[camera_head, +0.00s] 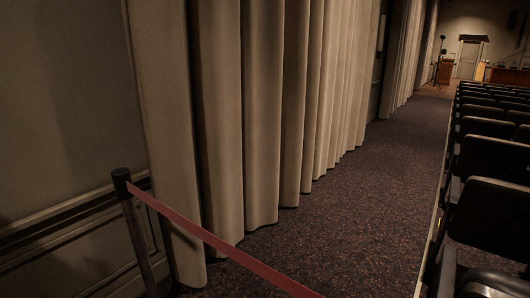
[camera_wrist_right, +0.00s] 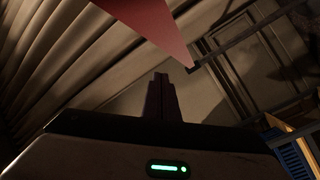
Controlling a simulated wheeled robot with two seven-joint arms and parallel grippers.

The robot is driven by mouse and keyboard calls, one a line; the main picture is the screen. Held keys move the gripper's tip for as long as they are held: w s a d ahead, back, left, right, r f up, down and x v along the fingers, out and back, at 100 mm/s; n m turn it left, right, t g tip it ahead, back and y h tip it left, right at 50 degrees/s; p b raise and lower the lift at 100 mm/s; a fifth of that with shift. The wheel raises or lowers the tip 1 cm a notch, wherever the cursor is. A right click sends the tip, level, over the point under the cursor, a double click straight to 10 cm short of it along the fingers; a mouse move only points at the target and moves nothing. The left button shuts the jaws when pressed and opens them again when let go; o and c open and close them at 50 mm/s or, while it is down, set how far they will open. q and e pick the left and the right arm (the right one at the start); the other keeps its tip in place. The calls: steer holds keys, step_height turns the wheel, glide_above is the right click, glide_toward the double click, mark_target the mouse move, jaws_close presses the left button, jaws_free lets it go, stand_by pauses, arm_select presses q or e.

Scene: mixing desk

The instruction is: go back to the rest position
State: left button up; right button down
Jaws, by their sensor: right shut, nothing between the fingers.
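My right gripper (camera_wrist_right: 160,97) shows in the right wrist view, its dark fingers together in the middle of the picture. It is shut and nothing shows between the fingers. A red barrier belt (camera_wrist_right: 150,22) passes across the top of that view, beyond the fingertips; I cannot tell the distance between them. My left gripper is in neither view. The head view shows neither of my arms.
The red belt (camera_head: 215,241) runs from a dark post (camera_head: 138,235) at lower left. Beige curtains (camera_head: 262,115) line the left wall. Rows of dark seats (camera_head: 492,160) stand at right. The carpeted aisle (camera_head: 375,185) between is clear towards a far doorway (camera_head: 469,60).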

steer(key=s+d+f+m+g+h, duration=0.2)
steer(key=s+d+f+m, duration=0.1)
steer(key=s+f, duration=0.3)
steer(key=s+d+f+m+g+h, duration=0.2)
steer(key=s+f+m, duration=0.3)
steer(key=f, duration=0.6)
steer(key=s+d+f+m+g+h, duration=0.1)
steer(key=s+d+f+m+g, duration=0.2)
steer(key=s+f, duration=0.3)
step_height(320, 180, down, 2)
steer(key=shift+s+d+f+m+g+h, duration=0.3)
steer(key=shift+m+g+h, duration=0.1)
steer(key=shift+m+g, duration=0.3)
steer(key=shift+d+r, duration=0.1)
